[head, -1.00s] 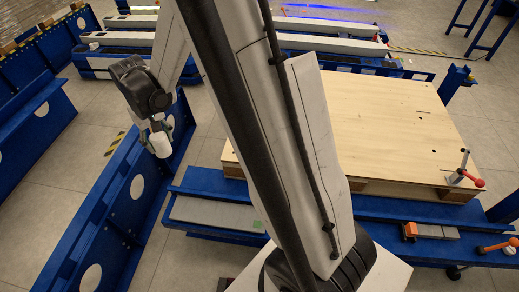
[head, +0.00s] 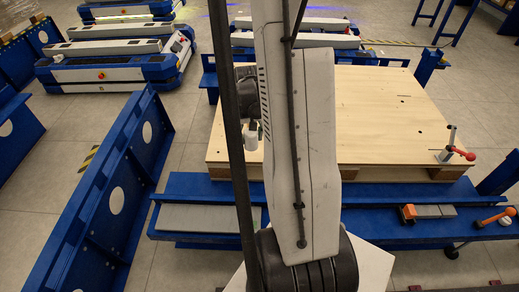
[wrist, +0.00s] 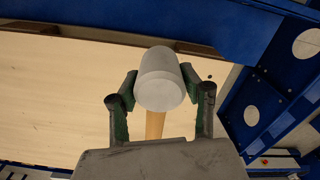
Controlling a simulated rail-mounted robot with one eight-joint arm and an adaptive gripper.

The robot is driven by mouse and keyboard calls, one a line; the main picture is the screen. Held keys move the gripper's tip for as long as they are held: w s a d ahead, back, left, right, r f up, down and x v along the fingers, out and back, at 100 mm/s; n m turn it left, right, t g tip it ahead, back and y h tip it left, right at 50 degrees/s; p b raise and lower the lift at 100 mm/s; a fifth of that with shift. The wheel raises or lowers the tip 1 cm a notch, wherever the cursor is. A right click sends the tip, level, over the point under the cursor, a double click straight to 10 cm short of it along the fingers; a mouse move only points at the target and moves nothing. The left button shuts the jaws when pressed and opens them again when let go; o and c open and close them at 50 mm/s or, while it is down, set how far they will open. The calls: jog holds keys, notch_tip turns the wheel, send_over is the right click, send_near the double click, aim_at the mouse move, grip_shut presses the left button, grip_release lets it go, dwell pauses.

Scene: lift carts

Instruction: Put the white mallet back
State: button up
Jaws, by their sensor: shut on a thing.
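The white mallet has a pale cylindrical head (wrist: 165,82) and a light wooden handle (wrist: 154,125) in the wrist view. My gripper (wrist: 160,88) is shut on it, with a green-padded finger on each side. In the head view the white mallet (head: 251,139) hangs below my wrist, near the left edge of the wooden board (head: 380,120). My arm hides part of my gripper and the mallet there. I cannot tell its height above the board.
A blue bench (head: 370,224) runs along the board's near side. It holds a grey-and-orange tool (head: 428,211) and an orange-handled tool (head: 494,217). A red-handled clamp (head: 447,150) stands at the board's right corner. A blue panel (head: 105,205) stands at the left, with floor between.

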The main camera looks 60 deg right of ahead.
jog(key=shift+m, duration=0.3)
jog(key=w+d+f+b, duration=0.1)
jog(key=d+f, duration=0.1)
jog(key=d, duration=0.1)
jog(key=w+d+f+b, duration=0.1)
jog(key=d+f, duration=0.2)
jog(key=d, duration=0.1)
jog(key=w+d+f+b, duration=0.1)
jog(key=d+f, duration=0.2)
jog(key=d, duration=0.1)
jog(key=shift+w+d+f, duration=0.1)
jog(key=shift+w+d, duration=0.05)
jog(key=shift+w, duration=0.25)
jog(key=shift+f+b, duration=1)
jog(key=shift+f, duration=1)
jog(key=shift+f, duration=0.25)
jog(key=o, duration=1.5)
jog(key=shift+r, duration=0.1)
jog(key=shift+c, duration=0.2)
